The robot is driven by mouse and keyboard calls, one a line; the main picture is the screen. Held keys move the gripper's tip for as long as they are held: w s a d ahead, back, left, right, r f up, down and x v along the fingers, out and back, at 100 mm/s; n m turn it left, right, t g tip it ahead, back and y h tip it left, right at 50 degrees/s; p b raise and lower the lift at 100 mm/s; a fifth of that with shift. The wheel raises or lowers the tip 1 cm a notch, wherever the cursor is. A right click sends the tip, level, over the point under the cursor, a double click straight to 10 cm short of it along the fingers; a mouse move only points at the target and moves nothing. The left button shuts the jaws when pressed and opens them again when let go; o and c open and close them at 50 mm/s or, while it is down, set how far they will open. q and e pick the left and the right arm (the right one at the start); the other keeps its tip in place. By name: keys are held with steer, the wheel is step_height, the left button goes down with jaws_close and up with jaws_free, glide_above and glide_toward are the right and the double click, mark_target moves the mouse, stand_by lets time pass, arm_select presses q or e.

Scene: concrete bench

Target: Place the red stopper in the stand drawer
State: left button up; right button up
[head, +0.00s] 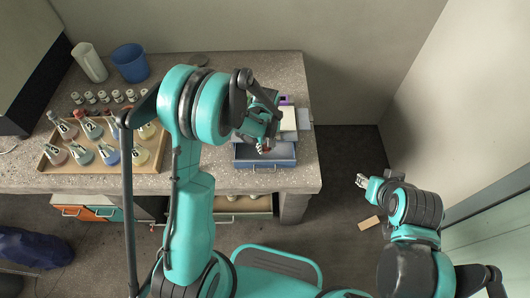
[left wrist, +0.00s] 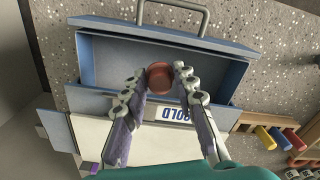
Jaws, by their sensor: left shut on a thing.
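The red stopper (left wrist: 159,75) is held between the fingertips of my left gripper (left wrist: 160,80) in the left wrist view. The stand drawer (left wrist: 110,62) is blue-grey, pulled open, with a metal handle on its front. Its visible inside looks empty. The stopper and fingertips appear over the drawer's opening near the stand; their exact height is unclear. In the head view my left gripper (head: 264,146) is above the open drawer (head: 283,163), at the bench's right end. My right gripper (head: 362,181) is off the bench, over the floor; its finger opening is too small to judge.
A wooden tray (head: 101,168) with several flasks stands on the left of the bench. Behind it are small jars, a blue cup (head: 130,63) and a white cylinder (head: 90,62). Coloured cylinders (left wrist: 267,137) lie beside the stand. Bare bench (left wrist: 270,50) shows beside the drawer.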

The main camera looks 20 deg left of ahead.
mark_target(265, 151)
arm_select(q)
steer(key=shift+w+a+f, duration=0.15)
steer(key=shift+a+f, duration=0.1)
steer(key=shift+a, duration=0.05)
steer(key=shift+f, duration=0.2)
steer(key=shift+f+b, duration=0.9)
steer(key=shift+f, duration=0.85)
steer(key=shift+f, duration=0.1)
steer(key=o, duration=0.4)
steer(key=shift+f, duration=0.1)
steer(key=o, duration=0.4)
